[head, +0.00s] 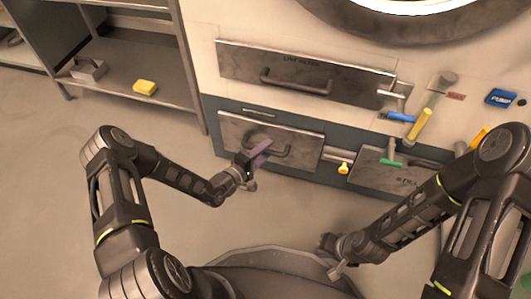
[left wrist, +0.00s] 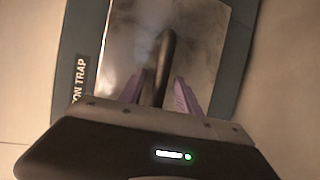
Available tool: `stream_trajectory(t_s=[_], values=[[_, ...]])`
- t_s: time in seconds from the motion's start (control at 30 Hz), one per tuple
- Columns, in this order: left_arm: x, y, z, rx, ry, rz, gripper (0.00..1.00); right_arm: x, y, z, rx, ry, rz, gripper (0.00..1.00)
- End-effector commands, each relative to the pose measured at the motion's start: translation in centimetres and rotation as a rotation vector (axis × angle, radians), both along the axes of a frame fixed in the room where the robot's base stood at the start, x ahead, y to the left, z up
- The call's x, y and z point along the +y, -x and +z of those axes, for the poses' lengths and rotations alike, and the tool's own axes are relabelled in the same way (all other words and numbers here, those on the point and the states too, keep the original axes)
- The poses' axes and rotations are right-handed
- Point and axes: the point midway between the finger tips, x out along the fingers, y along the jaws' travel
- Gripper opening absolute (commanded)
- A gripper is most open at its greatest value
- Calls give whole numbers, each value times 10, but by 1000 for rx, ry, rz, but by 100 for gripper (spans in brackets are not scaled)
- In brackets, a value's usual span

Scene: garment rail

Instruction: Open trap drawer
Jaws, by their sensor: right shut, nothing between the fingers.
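The trap drawer (head: 228,132) is a metal front low on the machine, shut flush as far as I can tell. Its dark bar handle (head: 288,151) also shows in the left wrist view (left wrist: 167,48), beside a label reading "ON TRAP" (left wrist: 79,82). My left gripper (head: 262,152) is at the handle. In the left wrist view its two purple fingers (left wrist: 160,92) stand apart, one on each side of the handle, with gaps visible; contact is not clear. My right gripper (head: 332,257) is shut and empty, low in front of the machine, away from the drawer.
Above is a wider panel (head: 240,62) with its own handle. To the right are valves with blue (head: 400,117), yellow (head: 419,126) and green (head: 390,162) handles. A shelf (head: 120,72) with a yellow sponge (head: 145,87) stands left. The floor before the drawer is clear.

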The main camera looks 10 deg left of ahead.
Motion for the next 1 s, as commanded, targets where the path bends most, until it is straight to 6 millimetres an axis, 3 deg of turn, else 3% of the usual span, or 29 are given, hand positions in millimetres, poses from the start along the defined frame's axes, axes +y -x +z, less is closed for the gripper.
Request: stream_trajectory(t_s=[0.3, 0.8, 1.0], values=[[-2, -3, 0, 1, 0, 0, 40, 0, -1, -1, -1, -1, 0, 0], [-2, -3, -1, 1, 0, -1, 0, 0, 0, -1, -1, -1, 0, 0], [-2, -3, -1, 1, 0, -1, 0, 0, 0, -1, 0, -1, 0, 0]])
